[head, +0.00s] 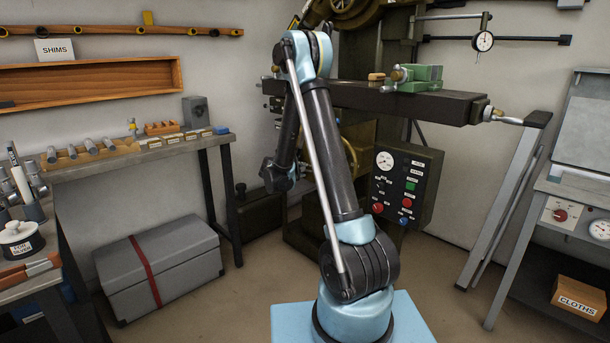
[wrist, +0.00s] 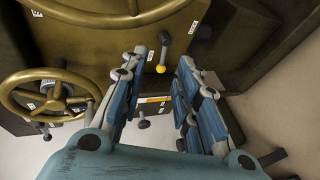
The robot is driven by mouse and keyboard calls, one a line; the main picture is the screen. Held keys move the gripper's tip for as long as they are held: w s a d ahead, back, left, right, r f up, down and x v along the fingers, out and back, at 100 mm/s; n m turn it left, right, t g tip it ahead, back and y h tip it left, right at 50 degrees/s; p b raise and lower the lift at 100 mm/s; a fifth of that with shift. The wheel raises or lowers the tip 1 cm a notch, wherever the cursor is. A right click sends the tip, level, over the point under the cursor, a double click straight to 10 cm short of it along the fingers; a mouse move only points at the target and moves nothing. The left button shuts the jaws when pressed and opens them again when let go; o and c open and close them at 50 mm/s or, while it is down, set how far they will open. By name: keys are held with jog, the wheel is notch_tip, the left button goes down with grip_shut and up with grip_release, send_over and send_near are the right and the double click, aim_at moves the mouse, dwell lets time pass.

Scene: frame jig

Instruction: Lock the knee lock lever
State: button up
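A short lever with a yellow ball end (wrist: 161,67) hangs from the brown machine face in the wrist view, near its top centre. A lever with a dark knob (wrist: 143,124) shows lower down, between my fingers. I cannot read which one is the knee lock lever. My gripper (wrist: 158,66) is open, with its two blue-padded fingers wide apart and nothing held. The yellow ball appears between the fingertips, beyond them and apart from them. In the head view my arm stands in front of the machine, and the gripper's fingers are hidden.
A brass-coloured handwheel (wrist: 18,92) is left of my gripper, with another wheel rim above. The machine's table (head: 345,95) carries a green vise (head: 424,78). A control box (head: 411,175) hangs at the machine's front. A grey chest (head: 165,262) and a workbench (head: 130,155) stand left.

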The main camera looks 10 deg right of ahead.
jog(key=w+a+f+n+t, duration=0.2)
jog(key=w+a+f, duration=0.1)
jog(key=a+f, duration=0.1)
jog(key=x, duration=1.8)
jog(key=shift+f, duration=0.35)
